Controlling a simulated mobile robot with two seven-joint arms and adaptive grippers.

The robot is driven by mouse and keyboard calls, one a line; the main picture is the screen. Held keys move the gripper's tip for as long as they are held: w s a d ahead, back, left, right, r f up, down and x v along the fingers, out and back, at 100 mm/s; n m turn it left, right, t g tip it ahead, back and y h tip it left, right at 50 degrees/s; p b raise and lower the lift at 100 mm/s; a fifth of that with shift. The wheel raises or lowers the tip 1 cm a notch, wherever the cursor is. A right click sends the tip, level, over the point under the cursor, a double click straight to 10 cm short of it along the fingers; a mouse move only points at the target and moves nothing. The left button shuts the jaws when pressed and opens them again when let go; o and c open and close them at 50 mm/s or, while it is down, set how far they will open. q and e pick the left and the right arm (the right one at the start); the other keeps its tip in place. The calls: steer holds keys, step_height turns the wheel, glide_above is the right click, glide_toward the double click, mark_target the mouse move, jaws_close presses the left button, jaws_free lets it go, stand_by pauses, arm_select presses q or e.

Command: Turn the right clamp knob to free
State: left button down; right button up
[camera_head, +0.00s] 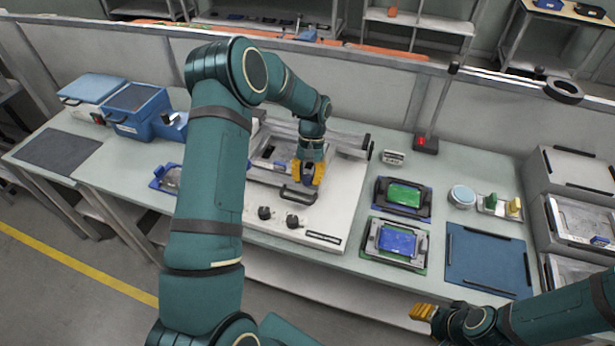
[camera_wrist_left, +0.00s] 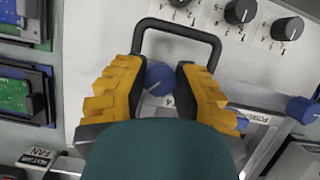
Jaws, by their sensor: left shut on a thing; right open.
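My left gripper (camera_head: 309,174) is over the right part of the white machine (camera_head: 340,190). In the left wrist view its yellow fingers (camera_wrist_left: 170,85) are shut around the right clamp knob (camera_wrist_left: 159,77), a blue round knob with a white pointer line. A second blue knob (camera_wrist_left: 303,110) shows at the right edge of that view, apart from the fingers. A black bar handle (camera_wrist_left: 180,26) lies just beyond the fingertips; it also shows in the head view (camera_head: 298,196). The dark green wrist hides part of the machine. My right gripper (camera_head: 422,313) is open and empty at the lower right.
Black dials (camera_head: 264,212) sit on the machine's front. To its right are a green board in a tray (camera_head: 404,195), a blue board in a tray (camera_head: 397,240), a round tin (camera_head: 462,195) and a blue mat (camera_head: 488,262). A red-button post (camera_head: 426,142) stands behind.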

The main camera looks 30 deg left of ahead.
arm_select(q)
steer(key=m+y, duration=0.1)
steer(key=m, duration=0.3)
steer(key=shift+d+f+m+y, duration=0.1)
steer(key=shift+m+y, duration=0.2)
steer(key=shift+y, duration=0.1)
steer(key=m+y, duration=0.1)
steer(key=m, duration=0.4)
steer(key=shift+s+y, duration=0.1)
steer(key=shift+y, duration=0.3)
steer(key=c, duration=0.7)
jaws_free()
steer(key=v, duration=1.2)
steer(key=shift+s, duration=0.15)
